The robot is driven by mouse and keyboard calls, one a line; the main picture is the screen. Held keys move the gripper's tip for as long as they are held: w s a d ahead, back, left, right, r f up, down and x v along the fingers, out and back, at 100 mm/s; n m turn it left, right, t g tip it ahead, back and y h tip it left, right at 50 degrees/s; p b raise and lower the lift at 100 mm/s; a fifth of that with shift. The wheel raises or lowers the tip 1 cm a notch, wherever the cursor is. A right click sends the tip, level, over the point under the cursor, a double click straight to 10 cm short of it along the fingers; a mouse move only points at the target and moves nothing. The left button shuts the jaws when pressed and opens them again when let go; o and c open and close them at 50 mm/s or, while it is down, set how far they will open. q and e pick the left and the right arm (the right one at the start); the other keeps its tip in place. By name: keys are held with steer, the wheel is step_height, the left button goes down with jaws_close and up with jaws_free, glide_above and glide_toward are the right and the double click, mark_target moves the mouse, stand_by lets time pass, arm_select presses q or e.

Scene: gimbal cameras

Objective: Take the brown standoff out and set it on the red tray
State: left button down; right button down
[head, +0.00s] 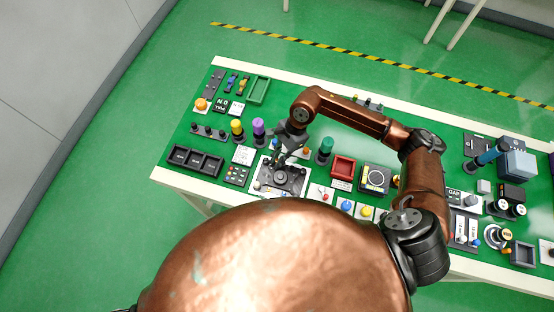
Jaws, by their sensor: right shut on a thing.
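My right gripper (282,158) points down over a dark fixture plate (284,178) on a white base, at the middle of the green table. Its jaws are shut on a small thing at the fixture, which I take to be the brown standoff. The standoff is too small and too hidden by the fingers to make out, and I cannot tell whether it is still seated. The red tray (343,167) is a small square box to the right of the fixture, and it looks empty. My left gripper is not in view.
Purple (258,130) and yellow (237,128) cylinders stand left of the gripper. A black dial box (375,179) is right of the tray. Several buttons line the front.

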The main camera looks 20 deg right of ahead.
arm_select(q)
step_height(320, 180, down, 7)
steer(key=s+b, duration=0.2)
steer(key=b, duration=0.5)
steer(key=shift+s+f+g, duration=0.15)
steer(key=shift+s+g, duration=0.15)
arm_select(e)
steer(key=shift+n+g+h, duration=0.3)
steer(key=shift+n+g, duration=0.15)
steer(key=shift+n, duration=1)
steer(key=shift+n+g+h, duration=0.3)
steer(key=shift+n+g, duration=0.15)
steer(key=shift+n, duration=1)
steer(key=shift+r, duration=0.15)
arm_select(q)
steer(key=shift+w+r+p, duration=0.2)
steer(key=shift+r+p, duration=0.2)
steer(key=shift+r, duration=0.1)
arm_select(e)
steer(key=shift+r, duration=1.35)
